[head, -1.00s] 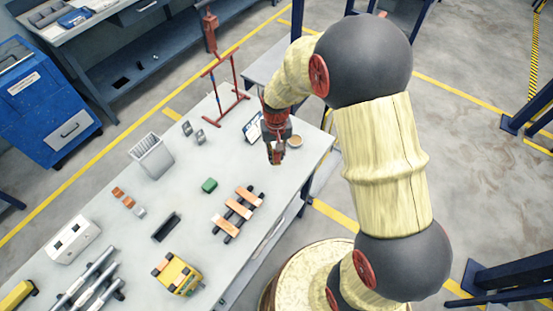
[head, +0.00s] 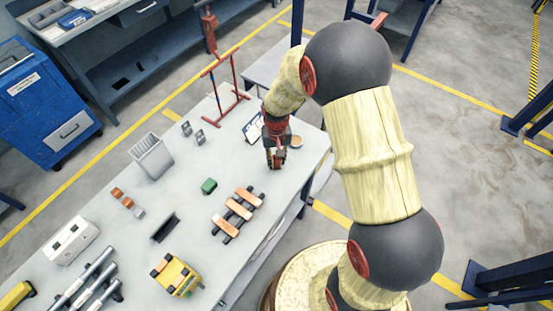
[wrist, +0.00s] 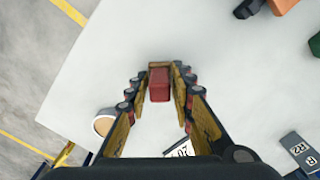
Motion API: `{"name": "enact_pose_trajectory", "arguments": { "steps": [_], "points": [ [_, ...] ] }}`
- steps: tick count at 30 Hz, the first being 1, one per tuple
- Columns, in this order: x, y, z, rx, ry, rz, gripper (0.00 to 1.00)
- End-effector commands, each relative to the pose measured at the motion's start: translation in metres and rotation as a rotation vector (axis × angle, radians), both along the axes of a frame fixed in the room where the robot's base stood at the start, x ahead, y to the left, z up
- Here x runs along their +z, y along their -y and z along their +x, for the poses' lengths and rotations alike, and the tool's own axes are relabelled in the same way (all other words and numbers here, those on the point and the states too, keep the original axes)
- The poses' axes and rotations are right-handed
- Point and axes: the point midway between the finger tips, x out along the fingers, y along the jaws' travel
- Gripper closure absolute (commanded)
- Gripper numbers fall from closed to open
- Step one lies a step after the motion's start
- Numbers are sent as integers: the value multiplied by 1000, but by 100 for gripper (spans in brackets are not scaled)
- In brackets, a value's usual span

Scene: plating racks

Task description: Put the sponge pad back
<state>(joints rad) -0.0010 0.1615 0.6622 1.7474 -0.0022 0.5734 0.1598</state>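A small reddish block, which I take to be the sponge pad (wrist: 159,86), sits between my fingertips in the wrist view. A tan-brown edge shows behind it, and I cannot tell if that belongs to the pad or the fingers. My gripper (head: 276,163) points down over the far right part of the white table (head: 100,205). Its fingers (wrist: 163,84) appear to close on the block. In the head view the gripper hides most of the block, and its height above the table is hard to judge.
A round cup (head: 297,141) and a white card (head: 252,127) are close to my gripper. A red stand (head: 226,98) is behind. A green block (head: 209,186), an orange-slatted rack (head: 236,214) and a white bin (head: 151,156) lie left. Bare tabletop surrounds the green block.

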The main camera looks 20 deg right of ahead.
Motion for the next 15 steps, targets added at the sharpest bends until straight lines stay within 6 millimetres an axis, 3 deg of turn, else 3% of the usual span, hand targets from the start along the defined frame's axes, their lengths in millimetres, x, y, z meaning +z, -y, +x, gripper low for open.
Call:
{"name": "enact_pose_trajectory", "arguments": {
  "steps": [5, 15],
  "points": [
    [0, 0, 0, 0, 0, 0, 64],
    [3, 0, 0, 0, 0, 0, 64]
  ]
}}
